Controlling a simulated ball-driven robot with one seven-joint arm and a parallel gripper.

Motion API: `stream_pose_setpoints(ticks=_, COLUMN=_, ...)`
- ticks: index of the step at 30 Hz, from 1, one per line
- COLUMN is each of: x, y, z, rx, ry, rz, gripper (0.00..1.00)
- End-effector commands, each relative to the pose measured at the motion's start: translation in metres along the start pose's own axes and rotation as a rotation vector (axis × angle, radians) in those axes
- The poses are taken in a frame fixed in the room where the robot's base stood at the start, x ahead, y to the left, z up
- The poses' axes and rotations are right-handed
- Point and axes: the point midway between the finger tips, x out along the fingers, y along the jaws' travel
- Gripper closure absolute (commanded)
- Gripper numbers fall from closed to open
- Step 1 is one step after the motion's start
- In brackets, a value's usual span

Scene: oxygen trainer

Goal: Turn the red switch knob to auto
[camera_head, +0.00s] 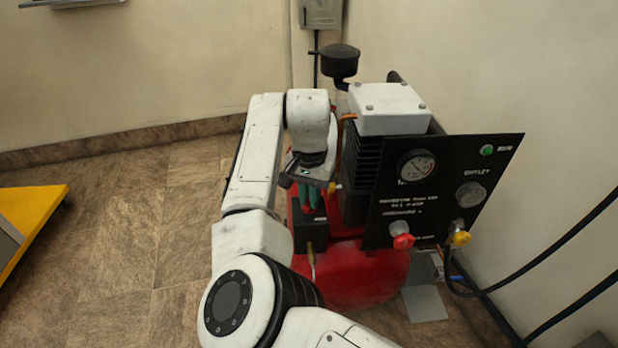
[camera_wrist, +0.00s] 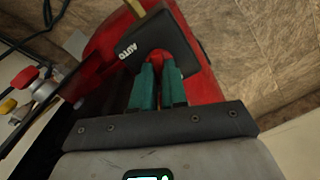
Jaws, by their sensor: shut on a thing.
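The red switch knob (camera_wrist: 158,56) shows as a small red piece between my fingertips in the wrist view. It sits on a black switch box (camera_wrist: 190,42) with a white AUTO label beside the fingers. My gripper (camera_wrist: 158,72) has teal fingers and is shut on the knob. In the head view my gripper (camera_head: 308,208) points down at the top of the black switch box (camera_head: 310,236).
A black gauge panel (camera_head: 440,185) with a red valve knob (camera_head: 403,241) and a yellow valve knob (camera_head: 461,238) stands right of my gripper. The red tank (camera_head: 365,275) lies below. Black hoses (camera_head: 545,255) run at the right. Floor at the left is clear up to a yellow cart (camera_head: 40,215).

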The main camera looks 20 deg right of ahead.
Motion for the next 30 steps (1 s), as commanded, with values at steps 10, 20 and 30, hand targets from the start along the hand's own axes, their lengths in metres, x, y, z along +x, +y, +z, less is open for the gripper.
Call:
stream_pose_setpoints(ticks=10, x=-0.0055, y=0.0028, z=0.0002, rx=0.326, ry=-0.001, rz=0.005, gripper=1.0)
stream_pose_setpoints(ticks=20, x=-0.0038, y=0.0035, z=0.0005, rx=0.64, ry=0.0, rz=0.004, gripper=1.0)
stream_pose_setpoints(ticks=30, x=-0.0018, y=0.0038, z=0.0011, rx=0.933, ry=0.002, rz=0.003, gripper=1.0)
